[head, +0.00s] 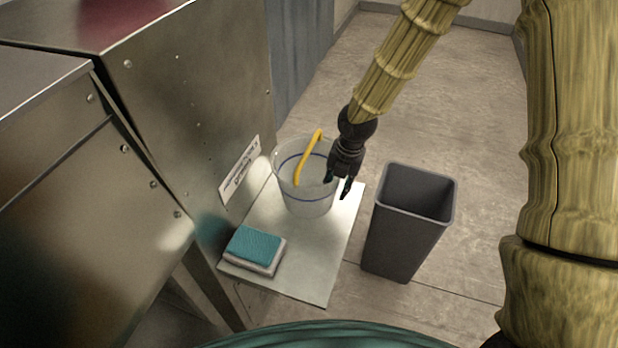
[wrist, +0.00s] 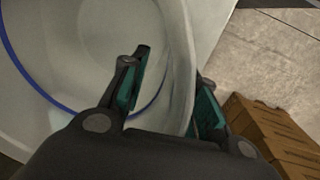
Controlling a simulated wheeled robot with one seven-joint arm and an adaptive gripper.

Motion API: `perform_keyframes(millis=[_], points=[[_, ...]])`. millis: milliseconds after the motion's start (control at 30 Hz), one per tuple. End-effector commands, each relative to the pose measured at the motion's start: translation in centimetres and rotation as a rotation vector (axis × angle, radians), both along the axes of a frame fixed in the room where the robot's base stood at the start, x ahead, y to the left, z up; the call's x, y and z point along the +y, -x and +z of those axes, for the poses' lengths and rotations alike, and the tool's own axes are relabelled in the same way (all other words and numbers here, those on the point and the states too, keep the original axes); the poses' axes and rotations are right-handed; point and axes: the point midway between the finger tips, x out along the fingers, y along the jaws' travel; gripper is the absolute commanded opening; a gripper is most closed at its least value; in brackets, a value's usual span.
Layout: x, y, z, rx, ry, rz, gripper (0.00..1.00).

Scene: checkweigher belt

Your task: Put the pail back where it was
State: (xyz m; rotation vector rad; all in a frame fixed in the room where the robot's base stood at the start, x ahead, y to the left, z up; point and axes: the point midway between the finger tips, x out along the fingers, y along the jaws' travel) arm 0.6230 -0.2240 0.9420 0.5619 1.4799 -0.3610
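The pail (head: 306,203) is pale and translucent, with a blue ring and a yellow handle (head: 308,155) standing up across its mouth. It stands upright at the far end of a pale flat plate (head: 318,262) beside the steel machine. My gripper (head: 337,189) is at the pail's right rim, pointing down, with its fingers apart. In the wrist view, the pail's wall (wrist: 180,75) passes between the two fingers of my gripper (wrist: 174,92). One finger is inside the pail and the other outside. A gap shows between the inner finger and the wall.
A teal sponge or cloth (head: 254,244) lies on a light block at the plate's near left. A tall grey bin (head: 398,237) stands on the floor right of the plate. The steel machine (head: 190,90) borders the left. Floor (head: 440,100) behind the bin is clear.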

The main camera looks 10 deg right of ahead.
Motion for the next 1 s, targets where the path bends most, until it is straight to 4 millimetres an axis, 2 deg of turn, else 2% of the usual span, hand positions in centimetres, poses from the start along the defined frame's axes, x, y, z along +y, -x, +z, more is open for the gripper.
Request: perform_keyframes(millis=[267, 433, 833, 1000], points=[[0.04, -0.04, -0.14, -0.001, 0.000, 0.000, 0.30], [0.03, -0.04, -0.13, -0.001, 0.000, 0.000, 0.01], [0.04, -0.05, -0.05, -0.001, 0.000, 0.000, 0.00], [0.07, -0.13, 0.74, -0.003, -0.001, -0.001, 0.00]])
